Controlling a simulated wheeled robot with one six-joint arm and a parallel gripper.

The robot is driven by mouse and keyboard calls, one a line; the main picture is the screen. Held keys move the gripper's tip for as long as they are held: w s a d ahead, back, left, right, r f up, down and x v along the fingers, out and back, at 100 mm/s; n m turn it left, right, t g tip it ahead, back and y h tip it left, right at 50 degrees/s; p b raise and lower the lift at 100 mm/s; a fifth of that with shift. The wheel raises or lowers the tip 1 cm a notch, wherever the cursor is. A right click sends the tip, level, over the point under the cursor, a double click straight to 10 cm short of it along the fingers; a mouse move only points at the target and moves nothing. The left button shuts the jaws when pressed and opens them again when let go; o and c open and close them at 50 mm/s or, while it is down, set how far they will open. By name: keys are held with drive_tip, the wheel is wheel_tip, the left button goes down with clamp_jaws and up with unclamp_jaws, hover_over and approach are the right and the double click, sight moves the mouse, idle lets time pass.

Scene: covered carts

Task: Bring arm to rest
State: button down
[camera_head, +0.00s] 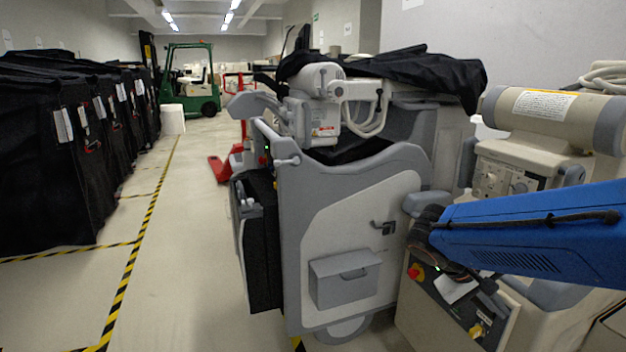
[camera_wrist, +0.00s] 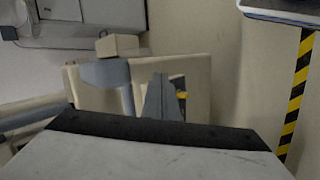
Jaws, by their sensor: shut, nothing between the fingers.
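My gripper (camera_wrist: 160,82) shows in the wrist view as a narrow grey wedge beyond a wide pale housing with a black edge. Its fingers are together and nothing is held. Beyond it lies a beige machine part with a grey band (camera_wrist: 113,74), with a small yellow detail right of the fingertips. I cannot tell how far the fingertips are from that part. In the head view I cannot make out the gripper's fingers.
A grey-and-white medical machine (camera_head: 350,235) stands in the middle, partly under black cloth (camera_head: 420,72). A beige machine (camera_head: 545,115) stands at right. Black covered carts (camera_head: 50,160) line the left. A green forklift (camera_head: 190,85) is farther back. The aisle floor (camera_head: 190,240) is clear.

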drive_tip(key=s+a+f+t+y, duration=0.1)
drive_tip(key=s+a+t+y, duration=0.3)
drive_tip(key=s+a+y, duration=0.4)
drive_tip(key=shift+s+a+f+y, duration=0.25)
drive_tip(key=shift+s+a, duration=0.55)
drive_tip(key=shift+s, duration=0.95)
drive_tip(key=c, duration=2.4)
unclamp_jaws()
drive_tip(key=shift+r, duration=0.1)
drive_tip(key=shift+c, duration=0.2)
